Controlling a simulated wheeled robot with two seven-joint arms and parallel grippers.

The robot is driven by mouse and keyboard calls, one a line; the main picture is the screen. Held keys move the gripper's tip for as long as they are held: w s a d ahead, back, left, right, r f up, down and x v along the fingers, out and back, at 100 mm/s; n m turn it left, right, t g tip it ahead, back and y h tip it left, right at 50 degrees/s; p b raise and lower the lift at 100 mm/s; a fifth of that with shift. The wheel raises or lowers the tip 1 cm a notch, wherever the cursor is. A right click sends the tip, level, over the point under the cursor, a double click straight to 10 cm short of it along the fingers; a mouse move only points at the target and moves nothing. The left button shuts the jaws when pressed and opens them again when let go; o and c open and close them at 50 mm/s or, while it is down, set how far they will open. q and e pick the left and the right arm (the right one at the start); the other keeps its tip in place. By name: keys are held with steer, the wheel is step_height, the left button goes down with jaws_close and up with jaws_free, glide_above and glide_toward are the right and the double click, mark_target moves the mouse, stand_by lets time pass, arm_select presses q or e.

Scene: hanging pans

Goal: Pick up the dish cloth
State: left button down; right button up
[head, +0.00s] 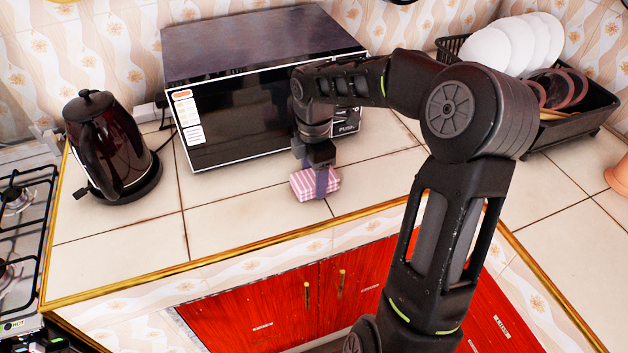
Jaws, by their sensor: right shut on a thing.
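The dish cloth (303,187) is a small folded pink and white striped cloth. It is at the counter's front part, just before the microwave. My right gripper (322,183) points down at it and is shut on it, with a finger across the cloth's near side. The cloth looks to be at or close to the counter top; I cannot tell whether it touches. My left gripper is not in view.
A microwave (240,115) stands right behind the cloth. A dark kettle (105,145) is at the left, beside a gas stove (22,225). A black dish rack (585,120) with white plates is at the right. The tiled counter (235,225) is clear around the cloth.

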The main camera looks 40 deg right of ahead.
mark_target(313, 176)
steer(key=shift+c, duration=1.2)
steer(key=shift+r, duration=0.1)
step_height(313, 176, up, 10)
steer(key=shift+f, duration=0.1)
steer(key=o, duration=0.7)
steer(key=c, duration=0.5)
steer(key=shift+c, duration=0.2)
